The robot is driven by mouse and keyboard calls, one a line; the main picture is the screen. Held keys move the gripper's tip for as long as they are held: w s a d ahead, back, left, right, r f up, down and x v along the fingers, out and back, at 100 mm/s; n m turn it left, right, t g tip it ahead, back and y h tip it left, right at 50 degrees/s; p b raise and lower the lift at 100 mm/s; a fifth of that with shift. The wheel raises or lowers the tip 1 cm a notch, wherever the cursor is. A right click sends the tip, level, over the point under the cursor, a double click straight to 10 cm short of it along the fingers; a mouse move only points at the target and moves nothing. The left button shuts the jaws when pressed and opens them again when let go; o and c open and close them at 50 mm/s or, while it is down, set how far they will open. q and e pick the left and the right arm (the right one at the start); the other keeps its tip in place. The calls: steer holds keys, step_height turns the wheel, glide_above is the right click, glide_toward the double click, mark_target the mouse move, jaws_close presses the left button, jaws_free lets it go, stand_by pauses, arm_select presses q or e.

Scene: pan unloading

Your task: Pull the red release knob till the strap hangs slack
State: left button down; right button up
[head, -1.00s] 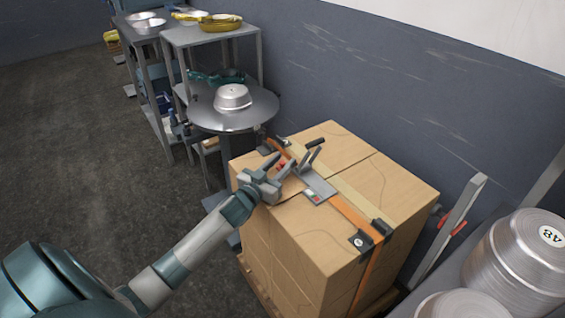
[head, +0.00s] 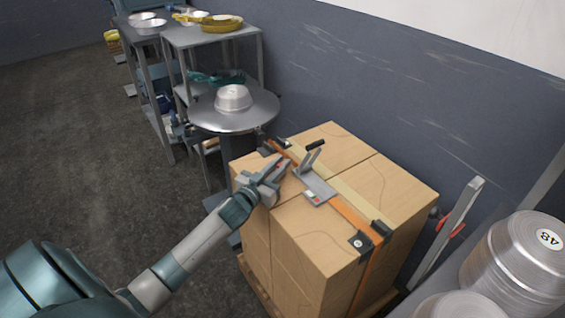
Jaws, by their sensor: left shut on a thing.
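My left gripper (head: 281,164) reaches in over the near left edge of the strapped carton stack (head: 310,240). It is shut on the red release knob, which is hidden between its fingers. The grey buckle plate (head: 318,188) lies on the stack's top just right of the gripper. Its lever with a black grip (head: 315,145) stands up, and a small red and pale mark shows on its near end. The orange strap (head: 352,216) runs across the top and down the near side, lying against the cartons. My right gripper is out of view.
A round metal table (head: 205,118) with an upturned pan (head: 233,98) stands behind the stack. Shelving (head: 210,38) with pans is farther back. Stacked metal pans (head: 515,265) are at the lower right. The grey wall is close on the right; the floor at left is clear.

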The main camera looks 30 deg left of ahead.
arm_select(q)
steer(key=shift+s, duration=0.2)
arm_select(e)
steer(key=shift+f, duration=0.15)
arm_select(q)
steer(key=c, duration=1.7)
jaws_free()
steer(key=shift+a, duration=0.1)
steer(key=shift+s, duration=0.1)
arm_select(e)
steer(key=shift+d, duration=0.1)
arm_select(q)
steer(key=s+b, duration=0.1)
steer(key=s, duration=1.6)
steer(key=shift+s, duration=0.15)
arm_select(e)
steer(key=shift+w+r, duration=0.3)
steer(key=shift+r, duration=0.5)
